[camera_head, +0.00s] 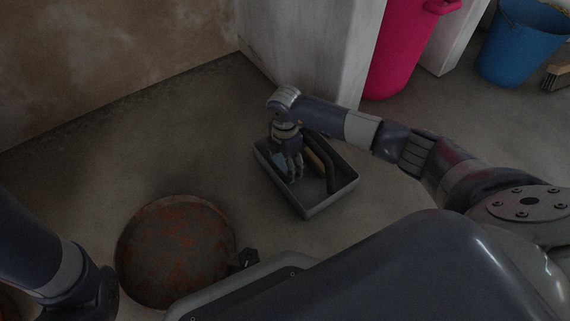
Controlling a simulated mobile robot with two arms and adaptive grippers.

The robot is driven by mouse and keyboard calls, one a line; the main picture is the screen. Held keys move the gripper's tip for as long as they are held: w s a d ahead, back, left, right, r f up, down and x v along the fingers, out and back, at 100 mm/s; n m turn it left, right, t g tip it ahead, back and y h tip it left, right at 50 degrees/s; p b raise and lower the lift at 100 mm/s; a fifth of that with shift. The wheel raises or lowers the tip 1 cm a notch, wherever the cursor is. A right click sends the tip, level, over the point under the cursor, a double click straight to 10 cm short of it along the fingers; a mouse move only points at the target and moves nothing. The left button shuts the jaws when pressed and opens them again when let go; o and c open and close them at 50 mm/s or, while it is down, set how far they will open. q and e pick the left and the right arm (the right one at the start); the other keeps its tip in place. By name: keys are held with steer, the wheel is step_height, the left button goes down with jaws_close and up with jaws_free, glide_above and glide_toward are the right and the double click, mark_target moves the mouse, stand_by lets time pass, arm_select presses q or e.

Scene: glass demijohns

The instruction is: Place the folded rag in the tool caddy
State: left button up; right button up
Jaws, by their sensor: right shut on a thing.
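The tool caddy (328,204) is a grey open tray on the floor near the middle of the camera_head view. My right gripper (293,178) reaches down over the left part of the caddy, with its fingertips inside the outline of the rim. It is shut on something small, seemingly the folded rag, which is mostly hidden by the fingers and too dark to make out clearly. I cannot tell whether it touches the caddy floor. My left arm shows at the lower left, but its gripper is out of view.
Dark and brown long-handled tools (322,160) lie in the caddy right of my gripper. A rusty round lid or drum (175,250) is at the lower left. A pale block (305,50), a pink bin (408,50) and a blue bucket (520,45) stand behind. Floor left of the caddy is clear.

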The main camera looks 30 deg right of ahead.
steer(key=shift+f, duration=0.15)
steer(key=o, duration=0.9)
steer(key=shift+o, duration=0.2)
step_height(320, 180, up, 12)
steer(key=p, duration=1)
steer(key=shift+r, duration=0.2)
